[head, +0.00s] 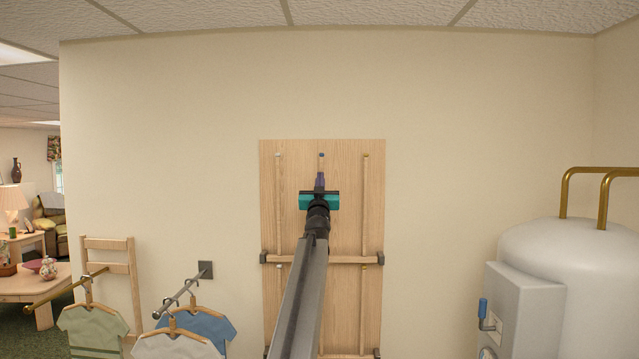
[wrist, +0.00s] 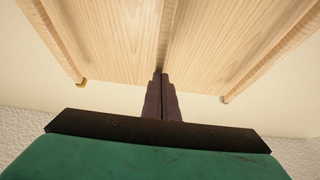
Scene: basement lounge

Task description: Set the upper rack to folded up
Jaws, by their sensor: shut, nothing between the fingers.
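The upper rack (head: 365,205) is on a tall wooden wall panel (head: 340,180). The rods also show at either side in the wrist view (wrist: 58,45). A wooden crossbar with dark end brackets lies at their lower end. My gripper (head: 320,176) is in front of the panel's upper half, between the rods. In the wrist view its dark fingers (wrist: 160,82) are together and empty. I cannot tell whether they touch the panel. My arm hides the panel's lower middle.
A small blue tip (head: 321,155) shows above my fingers. At left, wall rails carry hanging shirts (head: 92,329), near a wooden ladder-like frame (head: 107,243). A white tank (head: 570,260) with brass pipes and a grey box (head: 525,310) stands at right. The wall around the panel is bare.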

